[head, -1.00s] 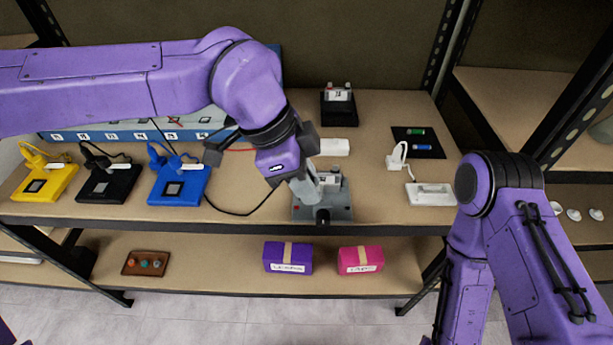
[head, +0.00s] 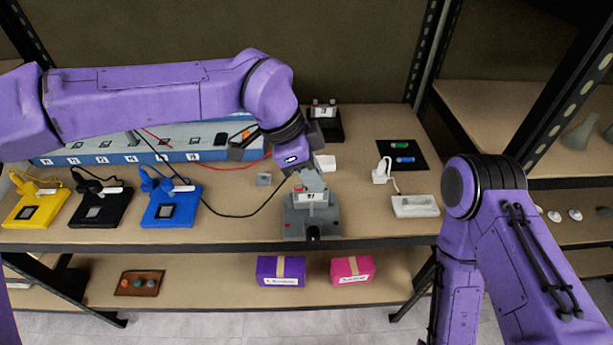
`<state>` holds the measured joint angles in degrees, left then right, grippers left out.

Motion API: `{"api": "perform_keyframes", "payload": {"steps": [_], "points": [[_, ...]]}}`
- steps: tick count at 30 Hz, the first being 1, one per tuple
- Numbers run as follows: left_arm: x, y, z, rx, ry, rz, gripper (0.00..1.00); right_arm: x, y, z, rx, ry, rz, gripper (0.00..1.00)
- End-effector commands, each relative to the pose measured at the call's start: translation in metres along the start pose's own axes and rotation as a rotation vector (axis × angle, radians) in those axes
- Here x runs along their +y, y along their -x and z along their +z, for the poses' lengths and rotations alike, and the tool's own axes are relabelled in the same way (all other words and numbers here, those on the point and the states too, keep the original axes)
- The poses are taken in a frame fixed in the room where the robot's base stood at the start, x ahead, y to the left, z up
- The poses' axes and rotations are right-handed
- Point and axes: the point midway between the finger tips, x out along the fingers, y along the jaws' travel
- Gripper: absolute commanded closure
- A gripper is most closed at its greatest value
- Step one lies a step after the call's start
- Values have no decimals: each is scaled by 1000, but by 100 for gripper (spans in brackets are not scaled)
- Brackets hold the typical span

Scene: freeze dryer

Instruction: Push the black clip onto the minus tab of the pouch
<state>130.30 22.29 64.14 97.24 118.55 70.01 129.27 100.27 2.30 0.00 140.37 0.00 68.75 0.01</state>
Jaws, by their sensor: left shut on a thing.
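The grey fixture (head: 330,222) stands near the shelf's front edge and holds a small pouch with a white label (head: 311,199). A red spot shows at the pouch's back left; its minus tab is hidden or too small to make out. My left gripper (head: 312,181) points down just behind and above the pouch, shut. A black lead (head: 232,215) loops along the shelf up to it; the black clip itself is hidden at the fingers. I cannot tell whether the clip touches the tab. The fingers of my right gripper are out of view; only its arm shows at right.
A blue-fronted unit (head: 120,157) stands at back left, with a red lead (head: 235,167). Yellow, black and blue pads (head: 170,208) sit at front left. A black stand (head: 328,128) is behind. A white tray (head: 415,206) and black mat (head: 388,160) lie at right.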

Motion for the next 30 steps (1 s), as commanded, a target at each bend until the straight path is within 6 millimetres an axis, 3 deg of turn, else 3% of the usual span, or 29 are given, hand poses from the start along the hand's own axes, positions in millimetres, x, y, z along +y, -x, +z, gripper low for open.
{"api": "perform_keyframes", "payload": {"steps": [8,21,30], "points": [[-4,1,-2,0,1,1,100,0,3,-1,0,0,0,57],[-60,-6,-26,-1,2,2,100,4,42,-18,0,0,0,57],[-70,-12,-28,0,0,1,100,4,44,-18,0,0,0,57]]}}
